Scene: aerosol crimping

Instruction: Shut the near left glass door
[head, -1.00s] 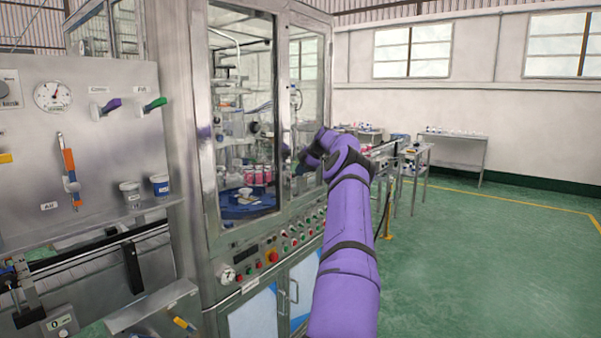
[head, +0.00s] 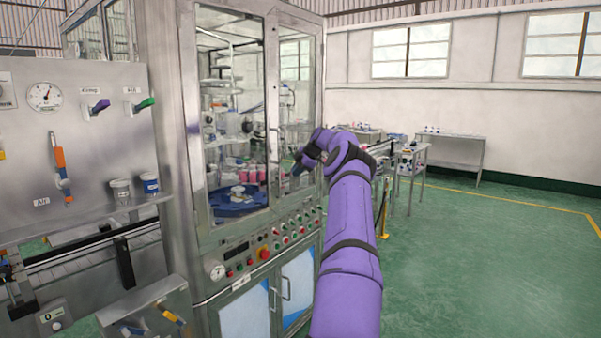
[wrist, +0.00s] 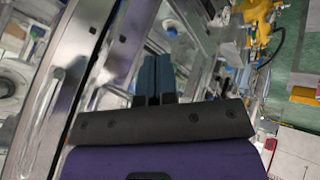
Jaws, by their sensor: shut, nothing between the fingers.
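The near left glass door (head: 232,110) is the tall metal-framed pane on the front of the steel cabinet in the head view. It looks in line or nearly in line with the front; I cannot tell whether it is fully shut. My gripper (head: 298,165) is in front of the right-hand glass door (head: 298,75), right of the left door. In the wrist view my gripper (wrist: 155,68) has its dark blue-grey fingers together, with nothing between them. A metal door frame (wrist: 98,60) runs diagonally to their left. Any contact with a door is not clear.
Below the doors is a control panel (head: 240,262) with buttons and a gauge. Inside the cabinet is a blue turntable (head: 238,204) with pink-red cans behind. A steel side panel (head: 75,140) stands at left. Green floor (head: 470,260) is open at right.

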